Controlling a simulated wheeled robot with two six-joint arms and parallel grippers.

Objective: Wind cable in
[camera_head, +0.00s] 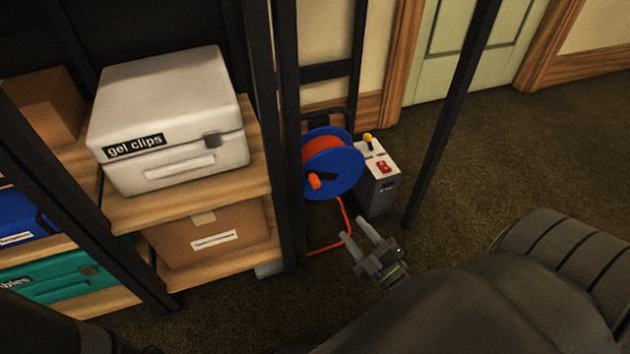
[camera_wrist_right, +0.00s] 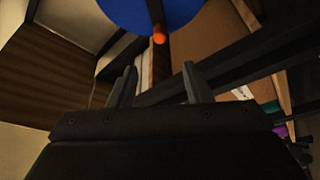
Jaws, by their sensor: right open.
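A blue cable reel (camera_head: 345,166) with orange cable wound on it stands on the floor behind a dark upright post. An orange crank knob (camera_head: 314,181) sits on its face. Loose orange cable (camera_head: 345,216) runs from the reel down onto the floor. My right gripper (camera_head: 354,235) is open and empty, below and a little right of the reel, apart from the knob. In the right wrist view the blue reel (camera_wrist_right: 150,12) and orange knob (camera_wrist_right: 159,39) show beyond the open fingers (camera_wrist_right: 160,85). My left gripper is not in view.
A grey box with a red switch and yellow lever (camera_head: 378,178) stands right of the reel. Dark posts (camera_head: 287,130) flank the reel. Shelves at left hold a white "gel clips" case (camera_head: 175,115), a cardboard box (camera_head: 210,232) and a teal case (camera_head: 60,277). Carpet at right is clear.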

